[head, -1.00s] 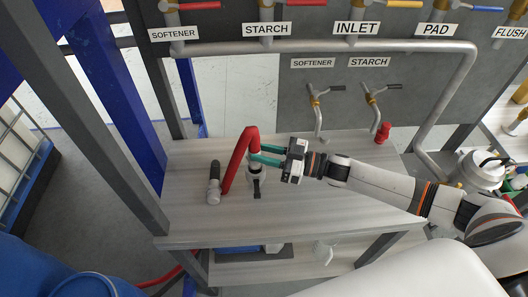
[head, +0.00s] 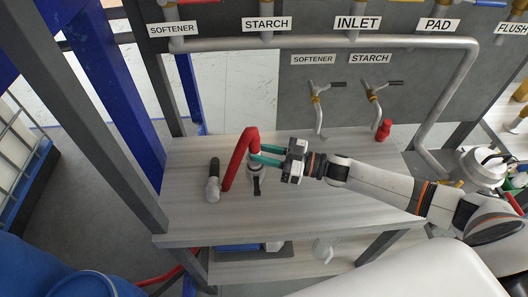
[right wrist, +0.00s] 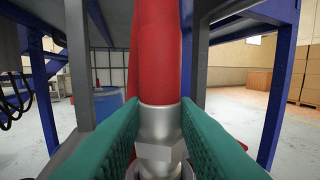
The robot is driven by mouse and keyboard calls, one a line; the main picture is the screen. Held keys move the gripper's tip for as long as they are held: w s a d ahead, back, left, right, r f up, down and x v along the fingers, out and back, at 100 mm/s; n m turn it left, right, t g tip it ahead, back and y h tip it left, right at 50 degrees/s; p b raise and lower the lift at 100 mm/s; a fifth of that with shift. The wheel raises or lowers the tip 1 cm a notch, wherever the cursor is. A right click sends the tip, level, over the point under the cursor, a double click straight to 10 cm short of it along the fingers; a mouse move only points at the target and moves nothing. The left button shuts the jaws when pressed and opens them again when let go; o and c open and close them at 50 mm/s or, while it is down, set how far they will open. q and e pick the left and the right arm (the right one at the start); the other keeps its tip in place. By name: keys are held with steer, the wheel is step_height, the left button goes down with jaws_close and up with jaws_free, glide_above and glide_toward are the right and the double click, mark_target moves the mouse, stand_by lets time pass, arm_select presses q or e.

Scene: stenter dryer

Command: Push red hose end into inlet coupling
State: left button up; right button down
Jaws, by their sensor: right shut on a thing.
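The red hose (head: 239,152) arches above the table in the head view. My right gripper (head: 256,155) is shut on its end. In the right wrist view the green fingers (right wrist: 158,140) stand on both sides of the hose's metal end fitting (right wrist: 158,122), which points down. The inlet coupling (head: 257,172), metal with a dark lever, stands upright on the table directly below the hose end. In the right wrist view a metal ring (right wrist: 160,171) shows under the fitting. The fingers partly hide the joint, and I cannot tell how deep the fitting sits. My left gripper is not in view.
A grey fitting with a dark handle (head: 213,183) stands on the table (head: 330,215) to the left. A small red object (head: 383,130) is at the back right. Softener and starch taps (head: 319,108) hang behind. The table's front middle is clear.

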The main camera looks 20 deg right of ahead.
steer(key=shift+f+b, duration=1.05)
steer(key=shift+f, duration=0.35)
steer(key=c, duration=1.1)
jaws_free()
steer(key=shift+o, duration=0.2)
steer(key=b+v, duration=0.3)
steer(key=v, duration=0.7)
steer(key=shift+s+d+f+b, duration=0.1)
steer(key=shift+s+d+b, duration=0.1)
steer(key=shift+d+b, duration=0.15)
steer(key=shift+s+d, duration=0.3)
steer(key=shift+d, duration=0.25)
